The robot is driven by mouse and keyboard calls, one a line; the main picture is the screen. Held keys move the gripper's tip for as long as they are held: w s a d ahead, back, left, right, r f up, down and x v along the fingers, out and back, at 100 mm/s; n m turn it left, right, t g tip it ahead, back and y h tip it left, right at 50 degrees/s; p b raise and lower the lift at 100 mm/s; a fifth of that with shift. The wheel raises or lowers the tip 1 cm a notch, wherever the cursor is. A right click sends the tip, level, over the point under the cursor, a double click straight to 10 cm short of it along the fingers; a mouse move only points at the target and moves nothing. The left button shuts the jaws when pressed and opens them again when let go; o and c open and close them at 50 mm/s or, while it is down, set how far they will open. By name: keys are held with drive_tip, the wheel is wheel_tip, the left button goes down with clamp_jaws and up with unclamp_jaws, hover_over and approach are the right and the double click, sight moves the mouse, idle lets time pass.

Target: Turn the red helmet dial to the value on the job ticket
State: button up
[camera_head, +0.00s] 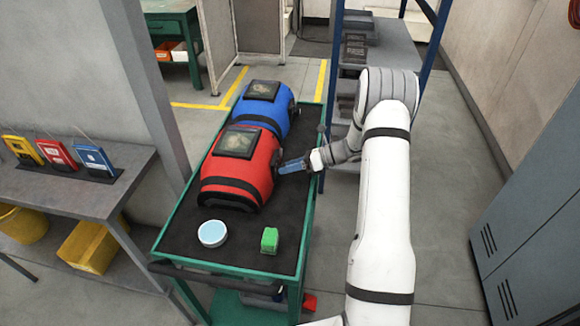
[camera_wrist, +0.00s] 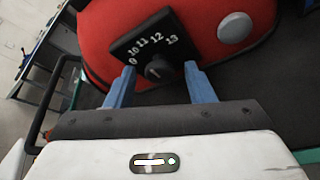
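The red helmet (camera_head: 236,170) lies on a dark-topped green cart, its side facing my arm. In the wrist view, its black dial plate (camera_wrist: 134,47) shows the numbers 9 to 13 in white. The round dark dial knob (camera_wrist: 158,71) sits below the numbers, with a small pale mark whose exact direction I cannot tell. My gripper (camera_wrist: 160,72) is open, with one blue finger on each side of the knob, seemingly apart from it. In the head view my gripper (camera_head: 281,168) is at the helmet's right side. I see no readable job ticket.
A blue helmet (camera_head: 268,112) lies just behind the red one. A round pale-blue-topped tin (camera_head: 212,234) and a green block (camera_head: 270,240) stand on the cart's (camera_head: 180,236) near end. A bench (camera_head: 60,192) with yellow, red and blue holders is at left. Grey cabinets (camera_head: 530,235) stand at right.

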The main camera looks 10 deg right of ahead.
drive_tip(key=shift+b+v, duration=0.55)
drive_tip(key=shift+v, duration=3.4)
drive_tip(key=shift+w, duration=0.1)
drive_tip(key=s+a+r+n+g+h, duration=0.4)
drive_tip(key=s+a+r+n+h, duration=0.4)
drive_tip(key=s+r+n, duration=0.6)
drive_tip(key=s+r+n+t+h, duration=0.3)
drive_tip(key=s+n+h, duration=0.3)
drive_tip(key=s+n, duration=0.6)
drive_tip(key=s, duration=0.4)
drive_tip(key=shift+s+n+t, duration=0.15)
drive_tip(key=shift+n+t, duration=0.15)
drive_tip(key=shift+t, duration=0.1)
